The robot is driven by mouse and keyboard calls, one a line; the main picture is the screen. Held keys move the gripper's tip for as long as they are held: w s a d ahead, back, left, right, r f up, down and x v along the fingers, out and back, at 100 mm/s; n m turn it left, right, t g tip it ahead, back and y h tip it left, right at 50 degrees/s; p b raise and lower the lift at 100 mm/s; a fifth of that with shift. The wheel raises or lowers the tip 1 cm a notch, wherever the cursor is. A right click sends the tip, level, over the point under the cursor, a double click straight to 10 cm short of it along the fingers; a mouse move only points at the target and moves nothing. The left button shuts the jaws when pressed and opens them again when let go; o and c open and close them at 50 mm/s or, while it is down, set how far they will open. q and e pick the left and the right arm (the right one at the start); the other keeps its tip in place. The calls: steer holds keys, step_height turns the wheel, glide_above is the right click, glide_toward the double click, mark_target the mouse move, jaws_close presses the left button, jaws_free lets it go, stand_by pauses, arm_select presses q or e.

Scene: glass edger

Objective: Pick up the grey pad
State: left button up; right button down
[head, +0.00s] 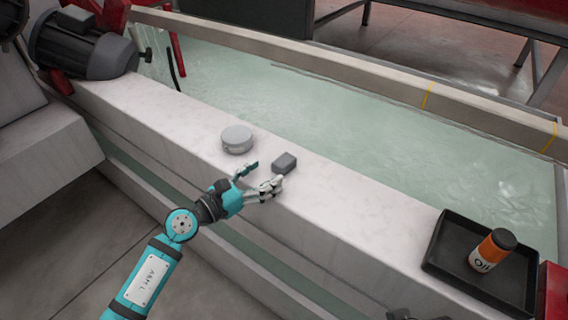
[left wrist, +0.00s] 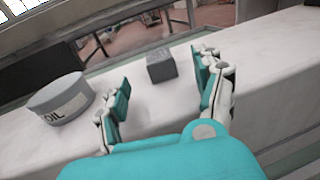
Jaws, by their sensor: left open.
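The grey pad (head: 285,162) is a small dark grey block lying on the pale ledge. It also shows in the left wrist view (left wrist: 161,66), ahead of and between the fingers. My left gripper (head: 262,178) is open and empty, just on the near side of the pad. In the left wrist view its two fingers (left wrist: 165,88) stand wide apart, with bare ledge between them. I cannot tell whether either finger touches the pad. My right gripper (head: 418,316) seems to show only as a dark bit at the bottom edge, too little to judge.
A round grey tin (head: 237,140) stands left of the pad; in the left wrist view (left wrist: 60,98) it sits close to the left finger. A black tray (head: 440,262) holding an orange oil bottle (head: 490,250) is at the right. A water-filled trough (head: 350,110) lies behind the ledge.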

mark_target(279, 164)
arm_select(q)
steer(key=shift+r+x, duration=0.15)
steer(key=shift+x, duration=1.2)
steer(key=shift+r+x, duration=0.15)
steer(key=shift+x, duration=1.25)
steer(key=shift+c, duration=0.2)
steer(key=c, duration=0.9)
